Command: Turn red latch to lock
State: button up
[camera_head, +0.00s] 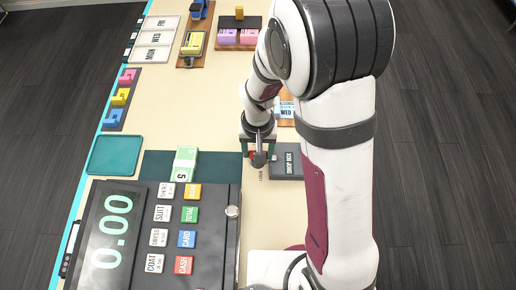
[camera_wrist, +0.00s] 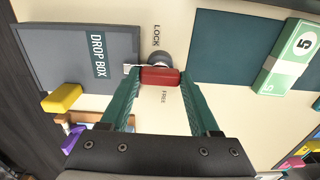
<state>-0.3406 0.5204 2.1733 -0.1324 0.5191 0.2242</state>
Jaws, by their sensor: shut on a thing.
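The red latch (camera_wrist: 160,77) is in the middle of the wrist view, in front of a round grey knob base (camera_wrist: 160,58). The word LOCK is printed on one side of it and FREE on the other. My gripper (camera_wrist: 158,84) has its green fingers on either end of the red latch and is shut on it. The grey drop box (camera_wrist: 60,55) lies just left of the latch in the wrist view. In the head view my gripper (camera_head: 259,158) is beside the drop box (camera_head: 288,162), and the latch is mostly hidden by it.
A dark green mat with green notes (camera_head: 185,162) lies left of my gripper. The register (camera_head: 150,235) with coloured keys stands in front. A teal tray (camera_head: 115,155) is at the left. A yellow block (camera_wrist: 62,98) is near the drop box's edge.

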jog(key=o, duration=1.4)
jog(key=shift+c, duration=0.2)
jog(key=shift+r, duration=0.1)
notch_tip(320, 180, up, 16)
jog(key=shift+f, duration=0.2)
jog(key=s+d+r+m+y, duration=0.1)
jog(key=s+d+m, duration=0.1)
jog(key=s, duration=0.6)
jog(key=s+d+r+m, duration=0.1)
jog(key=s+d+m, duration=0.2)
jog(key=s, duration=0.6)
jog(key=shift+s+d+y, duration=0.3)
jog(key=shift+d+y, duration=0.1)
jog(key=shift+d, duration=0.8)
